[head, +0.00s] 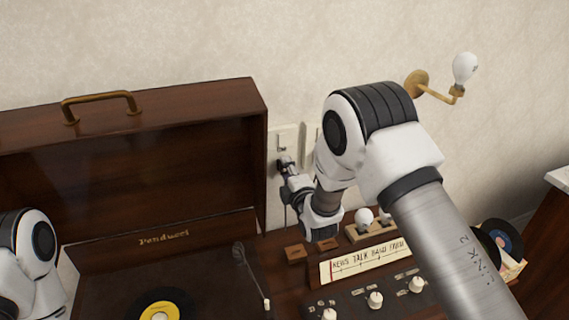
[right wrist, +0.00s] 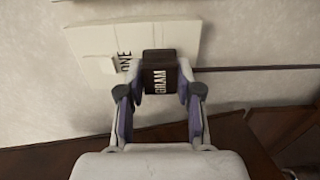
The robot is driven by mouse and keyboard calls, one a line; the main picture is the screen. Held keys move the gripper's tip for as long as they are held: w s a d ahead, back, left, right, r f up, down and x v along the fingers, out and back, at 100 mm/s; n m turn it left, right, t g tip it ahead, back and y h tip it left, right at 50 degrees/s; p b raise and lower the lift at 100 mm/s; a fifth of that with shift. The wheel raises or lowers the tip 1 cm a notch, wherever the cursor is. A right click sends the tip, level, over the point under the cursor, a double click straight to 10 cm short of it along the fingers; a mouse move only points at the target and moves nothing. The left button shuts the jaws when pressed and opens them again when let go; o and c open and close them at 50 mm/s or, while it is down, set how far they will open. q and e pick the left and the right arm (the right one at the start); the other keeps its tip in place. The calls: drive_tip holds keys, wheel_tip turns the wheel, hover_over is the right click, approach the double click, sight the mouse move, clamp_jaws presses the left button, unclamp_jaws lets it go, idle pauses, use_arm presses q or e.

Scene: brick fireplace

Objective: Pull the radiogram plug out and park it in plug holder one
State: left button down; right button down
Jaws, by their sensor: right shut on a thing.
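The radiogram plug (right wrist: 159,78) is a dark brown block with pale letters ending in "GRAM". It sits at a cream wall plate (right wrist: 97,42) marked "ONE"; whether its pins are in the socket is hidden. My right gripper (right wrist: 160,88) is shut on the plug, one finger on each side. In the head view my right gripper (head: 285,166) is at the left wall plate (head: 284,138), beside the lid. Two small wooden blocks (head: 296,253) lie on the cabinet top below, possibly the plug holders; I cannot read any label. My left gripper is out of view.
The radiogram's raised lid (head: 150,165) stands close left of my right gripper.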

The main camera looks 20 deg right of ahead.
drive_tip(key=shift+s+d, duration=0.1)
drive_tip(key=shift+s, duration=2.4)
